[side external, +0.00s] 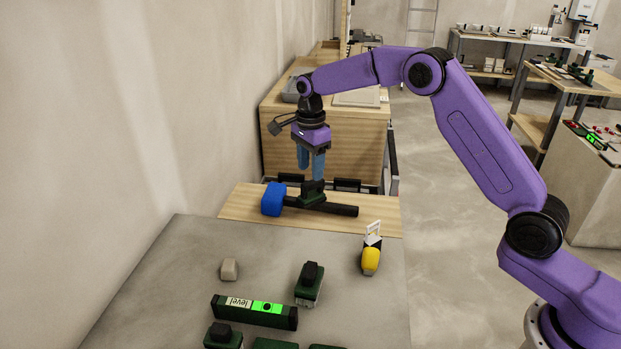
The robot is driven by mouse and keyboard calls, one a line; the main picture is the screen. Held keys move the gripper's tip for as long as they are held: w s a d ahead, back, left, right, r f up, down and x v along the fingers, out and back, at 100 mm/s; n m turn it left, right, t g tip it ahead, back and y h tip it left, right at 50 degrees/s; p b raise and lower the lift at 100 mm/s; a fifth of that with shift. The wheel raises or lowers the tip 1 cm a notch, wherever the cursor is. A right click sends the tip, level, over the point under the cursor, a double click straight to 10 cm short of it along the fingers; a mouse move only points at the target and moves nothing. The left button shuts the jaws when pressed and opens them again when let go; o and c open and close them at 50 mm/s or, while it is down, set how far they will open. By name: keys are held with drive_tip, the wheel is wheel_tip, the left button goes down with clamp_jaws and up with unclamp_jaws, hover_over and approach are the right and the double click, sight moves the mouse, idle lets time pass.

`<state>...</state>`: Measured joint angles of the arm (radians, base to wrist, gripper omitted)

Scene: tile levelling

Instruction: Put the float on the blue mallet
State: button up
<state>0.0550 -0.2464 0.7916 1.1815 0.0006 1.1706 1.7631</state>
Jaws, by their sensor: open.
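The blue mallet lies on the wooden board, with its blue head (273,199) to the left and its black handle (338,209) pointing right. A dark green piece with a raised grip (312,194), which looks like the float, sits on or against the mallet's handle near the head. I cannot tell exactly how it rests there. My gripper (312,178) points down just above this green piece. Its blue fingers are apart, with the fingertips close to the top of the piece. Whether they touch it is unclear.
On the grey slab (170,300) are a green level (254,311), a green block with black top (309,285), a similar one (223,337), a beige block (229,269) and a yellow-handled tool (371,260). A wall borders the left. The slab's middle has free room.

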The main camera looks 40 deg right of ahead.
sight(310, 181)
wheel_tip(310, 181, up, 7)
drive_tip(key=s+a+r+n, duration=0.1)
drive_tip(key=s+a+n, duration=0.2)
drive_tip(key=s+n, duration=0.55)
drive_tip(key=s+a+r+n, duration=0.1)
drive_tip(key=s+a+n, duration=0.2)
drive_tip(key=s+n, duration=0.55)
drive_tip(key=s+d+f+n, duration=0.1)
drive_tip(key=s+d+n, duration=0.2)
drive_tip(key=s, duration=0.6)
drive_tip(key=s+d+f+n, duration=0.2)
drive_tip(key=s+n, duration=0.4)
drive_tip(key=s, duration=0.3)
drive_tip(key=s+d+f+n, duration=0.1)
drive_tip(key=s+d+n, duration=0.3)
drive_tip(key=s, duration=0.5)
drive_tip(key=shift+s+f+n, duration=0.25)
drive_tip(key=shift+f+n, duration=0.05)
